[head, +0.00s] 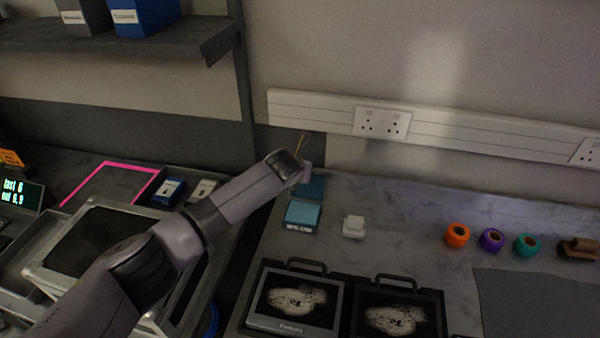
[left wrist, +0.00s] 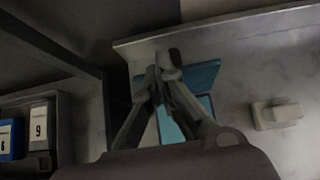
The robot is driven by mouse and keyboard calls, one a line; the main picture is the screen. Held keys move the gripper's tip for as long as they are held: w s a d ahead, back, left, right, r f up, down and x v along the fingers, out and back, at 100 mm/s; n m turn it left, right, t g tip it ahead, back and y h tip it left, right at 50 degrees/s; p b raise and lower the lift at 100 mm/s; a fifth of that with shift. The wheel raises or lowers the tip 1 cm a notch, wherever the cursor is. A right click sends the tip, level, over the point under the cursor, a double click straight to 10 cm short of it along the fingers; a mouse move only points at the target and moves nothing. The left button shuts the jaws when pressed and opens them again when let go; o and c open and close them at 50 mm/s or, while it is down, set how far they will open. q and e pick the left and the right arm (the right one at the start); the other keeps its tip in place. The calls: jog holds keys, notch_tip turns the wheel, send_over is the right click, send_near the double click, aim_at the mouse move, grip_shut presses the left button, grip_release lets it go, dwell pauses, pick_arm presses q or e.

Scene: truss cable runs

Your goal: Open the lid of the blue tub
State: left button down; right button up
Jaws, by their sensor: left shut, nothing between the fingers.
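The blue tub (head: 302,217) stands on the grey worktop with a label on its front; it also shows in the left wrist view (left wrist: 172,127), partly behind my fingers. A darker blue panel, which looks like its lid (head: 313,187), stands open at the tub's back edge; it shows in the left wrist view (left wrist: 203,76) too. My left gripper (left wrist: 168,68) is shut and empty, above the tub's back left side and overlapping the lid's left edge in view. Whether it touches the lid cannot be told. My right gripper is not in view.
A small white block (head: 353,226) is right of the tub. Two black-handled cases (head: 292,299) lie in front. Orange, purple and teal rolls (head: 492,240) sit further right. A wall trunking with sockets (head: 382,122) runs behind. The worktop between block and rolls is clear.

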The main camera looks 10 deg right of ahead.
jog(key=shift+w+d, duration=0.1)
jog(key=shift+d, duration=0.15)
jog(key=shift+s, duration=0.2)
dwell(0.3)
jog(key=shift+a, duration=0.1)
